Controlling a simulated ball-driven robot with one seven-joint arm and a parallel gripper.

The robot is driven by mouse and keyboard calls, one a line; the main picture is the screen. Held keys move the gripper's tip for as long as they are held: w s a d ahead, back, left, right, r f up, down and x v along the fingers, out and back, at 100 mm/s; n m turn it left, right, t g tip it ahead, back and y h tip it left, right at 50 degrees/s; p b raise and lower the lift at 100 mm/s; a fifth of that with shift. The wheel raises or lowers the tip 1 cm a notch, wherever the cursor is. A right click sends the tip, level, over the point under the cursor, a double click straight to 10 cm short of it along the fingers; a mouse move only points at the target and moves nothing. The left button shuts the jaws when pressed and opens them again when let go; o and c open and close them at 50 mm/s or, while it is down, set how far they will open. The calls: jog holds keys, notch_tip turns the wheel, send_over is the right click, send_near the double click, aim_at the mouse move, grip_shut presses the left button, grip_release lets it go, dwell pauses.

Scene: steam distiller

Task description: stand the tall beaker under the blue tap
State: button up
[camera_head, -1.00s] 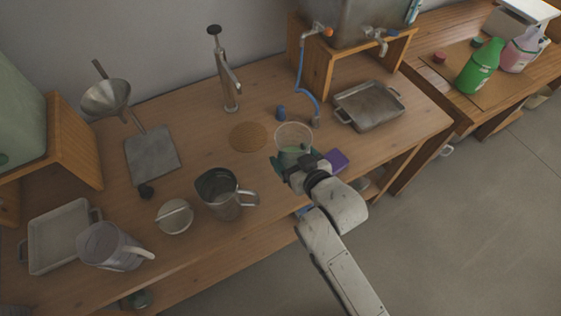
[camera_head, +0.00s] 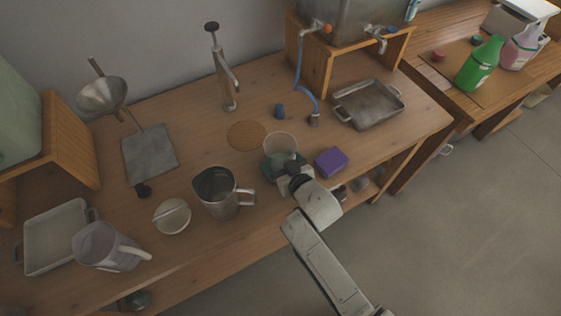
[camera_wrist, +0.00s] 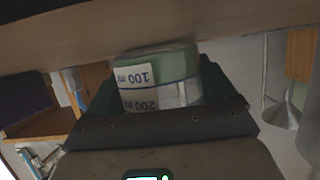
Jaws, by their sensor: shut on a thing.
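A clear beaker (camera_head: 281,143) with a green tint is in my gripper (camera_head: 285,168), near the middle front of the bench. In the wrist view, which looks upside down, the beaker (camera_wrist: 158,82) carries white 100 ml and 200 ml labels and sits between the dark fingers (camera_wrist: 160,105). I cannot tell whether its base touches the bench. The metal tank (camera_head: 350,18) at the back has two taps.
A metal tray (camera_head: 368,104) lies in front of the tank stand. A purple block (camera_head: 331,162) is right of the beaker, a steel jug (camera_head: 222,192) left of it. A round cork mat (camera_head: 246,135) and a small blue object (camera_head: 280,111) lie behind.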

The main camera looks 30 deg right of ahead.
jog(key=shift+f, duration=0.15)
jog(key=o, duration=1)
jog(key=shift+o, duration=0.2)
jog(key=shift+r, duration=0.2)
jog(key=v, duration=1.2)
jog(key=s+d+g, duration=0.3)
jog(key=s+g, duration=0.3)
jog(key=s, duration=0.3)
jog(key=s+d+f+g, duration=0.1)
jog(key=s+d+g, duration=0.2)
jog(key=s+g, duration=0.3)
jog(key=s, duration=0.3)
jog(key=shift+s+d+f+m+g, duration=0.15)
jog(key=shift+s+f+m+g, duration=0.15)
